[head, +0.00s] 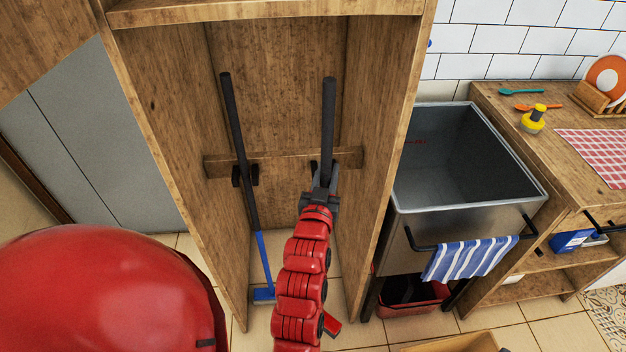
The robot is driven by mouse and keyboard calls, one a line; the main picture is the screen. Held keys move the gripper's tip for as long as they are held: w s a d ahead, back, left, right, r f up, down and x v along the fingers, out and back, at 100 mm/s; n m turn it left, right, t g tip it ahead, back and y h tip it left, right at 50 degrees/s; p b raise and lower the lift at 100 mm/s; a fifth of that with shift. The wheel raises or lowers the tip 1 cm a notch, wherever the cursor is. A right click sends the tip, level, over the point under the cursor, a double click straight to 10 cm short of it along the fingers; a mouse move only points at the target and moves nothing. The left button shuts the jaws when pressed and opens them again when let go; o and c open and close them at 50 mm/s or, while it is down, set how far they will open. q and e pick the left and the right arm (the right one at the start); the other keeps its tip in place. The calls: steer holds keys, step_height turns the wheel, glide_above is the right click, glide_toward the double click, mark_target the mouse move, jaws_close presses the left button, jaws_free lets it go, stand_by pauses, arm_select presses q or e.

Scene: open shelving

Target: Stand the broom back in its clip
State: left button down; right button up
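The broom, a dark-handled tool (328,120), stands near upright in the right half of the wooden cabinet. Its red lower end (332,325) shows beside my arm near the floor. The dark clip (314,168) on the rail is mostly hidden behind the gripper and handle. I cannot tell whether the handle sits inside it. My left gripper is not in view.
A blue-and-black tool (236,135) stands in the left clip (245,176) on the rail (285,160). Cabinet side walls close in on both sides. A metal sink (480,240) with a striped towel (470,259) stands right, a red bin (412,303) below.

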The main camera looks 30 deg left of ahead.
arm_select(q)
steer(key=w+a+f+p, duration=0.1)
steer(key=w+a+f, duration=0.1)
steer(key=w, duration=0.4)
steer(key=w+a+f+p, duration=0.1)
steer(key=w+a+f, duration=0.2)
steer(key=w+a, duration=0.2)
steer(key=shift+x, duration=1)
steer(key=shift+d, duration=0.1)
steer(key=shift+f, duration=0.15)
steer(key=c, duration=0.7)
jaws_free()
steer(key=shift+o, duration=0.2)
